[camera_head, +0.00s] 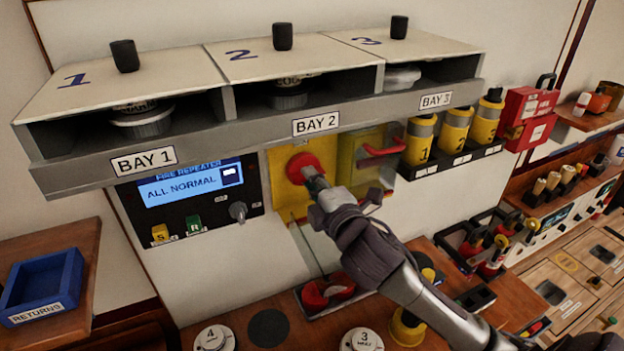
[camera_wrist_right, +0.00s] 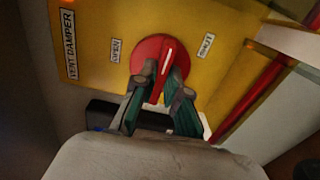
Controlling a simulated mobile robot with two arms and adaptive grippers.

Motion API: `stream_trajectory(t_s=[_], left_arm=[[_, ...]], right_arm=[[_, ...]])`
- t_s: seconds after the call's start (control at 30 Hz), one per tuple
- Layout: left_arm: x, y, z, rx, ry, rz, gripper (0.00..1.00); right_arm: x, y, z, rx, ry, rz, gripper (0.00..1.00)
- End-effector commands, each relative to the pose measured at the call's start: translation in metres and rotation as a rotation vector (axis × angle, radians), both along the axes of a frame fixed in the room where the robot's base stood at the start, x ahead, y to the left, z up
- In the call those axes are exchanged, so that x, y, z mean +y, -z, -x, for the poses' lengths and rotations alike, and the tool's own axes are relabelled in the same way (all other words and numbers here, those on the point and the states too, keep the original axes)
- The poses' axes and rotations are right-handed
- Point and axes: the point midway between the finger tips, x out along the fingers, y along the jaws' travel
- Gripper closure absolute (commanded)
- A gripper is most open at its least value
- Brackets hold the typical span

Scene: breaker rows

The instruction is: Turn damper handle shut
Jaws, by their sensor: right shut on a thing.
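The damper handle is a red round knob (camera_head: 302,165) on a yellow plate (camera_head: 283,188) below the BAY 2 shelf. In the right wrist view the knob (camera_wrist_right: 152,52) carries a raised red bar with a white line. The yellow plate (camera_wrist_right: 95,70) there reads VENT DAMPER, with an OPEN label (camera_wrist_right: 116,50) left of the knob and a SHUT label (camera_wrist_right: 206,45) to its right. The white line points up and slightly right, between the two labels. My right gripper (camera_head: 317,184) is shut on the bar, one finger on each side (camera_wrist_right: 163,88). My left gripper is out of view.
A yellow box with a red handle (camera_head: 382,147) stands close right of the knob. The shelf (camera_head: 220,135) overhangs above. The fire repeater panel (camera_head: 190,190) is to the left. Yellow canisters (camera_head: 454,130) stand further right. A wooden counter with several items lies below.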

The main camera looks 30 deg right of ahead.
Motion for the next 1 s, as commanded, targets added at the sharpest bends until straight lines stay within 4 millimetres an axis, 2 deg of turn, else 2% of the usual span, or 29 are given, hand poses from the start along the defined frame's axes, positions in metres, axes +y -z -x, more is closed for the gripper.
stream_trajectory(t_s=[0.33,0.37,0.5,0.83,1.0], left_arm=[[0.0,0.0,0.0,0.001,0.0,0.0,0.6],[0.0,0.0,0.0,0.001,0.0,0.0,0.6],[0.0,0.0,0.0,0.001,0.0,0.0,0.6],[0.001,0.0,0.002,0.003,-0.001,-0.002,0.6],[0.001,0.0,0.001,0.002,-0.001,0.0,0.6]], right_arm=[[0.0,-0.001,0.0,-0.003,0.001,-0.006,1.0],[0.0,-0.001,0.0,-0.003,0.001,-0.006,0.86],[0.0,-0.001,0.0,-0.003,0.0,-0.006,0.63],[0.0,-0.003,0.0,-0.003,0.0,-0.004,0.62],[0.0,-0.025,0.0,-0.008,-0.001,-0.004,0.62]])
